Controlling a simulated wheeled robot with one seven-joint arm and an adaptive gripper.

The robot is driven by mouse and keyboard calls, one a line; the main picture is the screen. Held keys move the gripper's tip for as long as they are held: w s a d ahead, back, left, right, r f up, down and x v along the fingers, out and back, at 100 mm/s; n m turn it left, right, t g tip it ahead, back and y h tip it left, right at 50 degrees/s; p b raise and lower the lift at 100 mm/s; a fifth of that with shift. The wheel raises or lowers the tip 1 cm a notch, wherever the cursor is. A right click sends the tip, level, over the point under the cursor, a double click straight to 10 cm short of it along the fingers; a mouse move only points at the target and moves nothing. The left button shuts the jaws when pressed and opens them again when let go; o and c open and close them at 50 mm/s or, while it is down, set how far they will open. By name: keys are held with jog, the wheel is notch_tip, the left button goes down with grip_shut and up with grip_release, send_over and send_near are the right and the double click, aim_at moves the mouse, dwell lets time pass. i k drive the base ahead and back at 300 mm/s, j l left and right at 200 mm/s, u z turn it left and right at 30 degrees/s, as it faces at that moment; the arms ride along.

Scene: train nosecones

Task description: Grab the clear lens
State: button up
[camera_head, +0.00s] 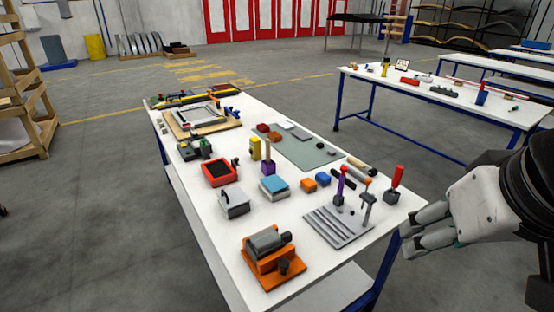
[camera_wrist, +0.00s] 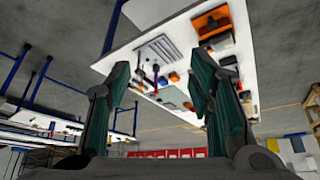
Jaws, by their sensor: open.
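I cannot pick out a clear lens for certain. A pale, flat piece (camera_head: 287,124) lies on the grey-green mat (camera_head: 318,157) towards the back of the white table (camera_head: 225,262); it is too small to tell whether it is the lens. My gripper (camera_head: 424,228) is at the right, beside the table's near right edge and apart from everything on it. In the wrist view my gripper (camera_wrist: 160,88) is open, with nothing between its two dark green finger pads. The table shows upside down beyond the fingers.
An orange fixture with a grey vise (camera_head: 268,245) stands at the near end. A grey slotted plate (camera_head: 338,226) and upright red-handled and purple-handled tools stand near my gripper. A red-rimmed box (camera_head: 220,172) is at the left. A second table (camera_head: 440,97) stands behind, with open floor between.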

aim_at(264, 240)
jog(key=i+l+u, duration=0.4)
jog(key=l, duration=0.2)
jog(key=i+l+u, duration=0.2)
jog(key=l, duration=0.2)
jog(key=i+l+u, duration=0.2)
jog(key=l, duration=0.15)
jog(key=i+l+u, duration=0.1)
jog(key=l+u, duration=0.15)
jog(key=l, duration=0.15)
